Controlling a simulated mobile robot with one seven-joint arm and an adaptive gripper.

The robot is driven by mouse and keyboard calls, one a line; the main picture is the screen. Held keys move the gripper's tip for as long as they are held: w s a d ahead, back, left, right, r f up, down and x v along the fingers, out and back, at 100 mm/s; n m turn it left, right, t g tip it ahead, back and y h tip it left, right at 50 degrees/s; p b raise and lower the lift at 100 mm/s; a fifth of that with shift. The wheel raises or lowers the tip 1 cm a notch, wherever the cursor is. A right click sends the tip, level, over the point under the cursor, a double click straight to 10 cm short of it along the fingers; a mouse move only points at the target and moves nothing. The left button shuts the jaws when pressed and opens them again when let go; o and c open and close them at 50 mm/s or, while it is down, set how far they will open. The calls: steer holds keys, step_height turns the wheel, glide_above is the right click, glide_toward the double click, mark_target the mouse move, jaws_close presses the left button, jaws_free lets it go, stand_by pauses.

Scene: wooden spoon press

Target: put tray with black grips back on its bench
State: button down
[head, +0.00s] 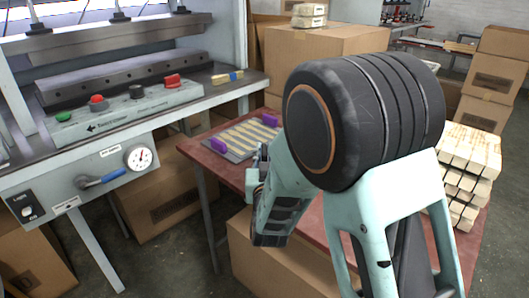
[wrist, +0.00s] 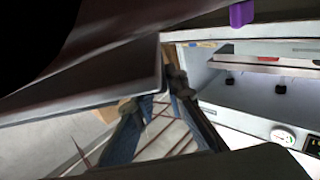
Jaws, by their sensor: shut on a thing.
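In the head view my gripper (head: 258,182) is low in front of the red bench's near edge, partly hidden by my own forearm. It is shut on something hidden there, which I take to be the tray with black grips. In the wrist view a dark flat panel (wrist: 95,85) with a paler edge runs in from the left to the middle. Beside its end is a pale slatted surface (wrist: 168,132) between dark edges; I cannot tell whether both belong to the held tray. No black grip shows clearly. The red bench (head: 205,140) is partly behind my arm.
A tray with purple grips (head: 236,146) lies on the bench's left part; one purple grip (wrist: 242,13) shows in the wrist view. The press (head: 135,105) stands left. Stacked wood (head: 468,155) lies right. Cardboard boxes (head: 315,48) stand behind; another (head: 262,255) is below.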

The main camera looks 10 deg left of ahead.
steer(key=shift+f+b, duration=0.35)
steer(key=shift+b, duration=0.05)
steer(key=shift+f+b, duration=0.25)
steer(key=shift+b, duration=0.1)
steer(key=c, duration=1.9)
jaws_free()
steer(key=shift+c, duration=0.2)
steer(key=shift+r+p, duration=0.5)
steer(key=shift+p, duration=0.15)
steer(key=p+v, duration=0.1)
steer(key=v, duration=0.8)
steer(key=shift+s+r+p, duration=0.2)
steer(key=shift+s+p, duration=0.05)
steer(key=shift+p, duration=0.1)
steer(key=shift+s+r+p, duration=0.15)
steer(key=shift+s+p, duration=0.1)
steer(key=shift+p, duration=0.6)
steer(key=shift+f+p+v, duration=0.2)
steer(key=shift+p+v, duration=0.8)
steer(key=shift+p, duration=0.25)
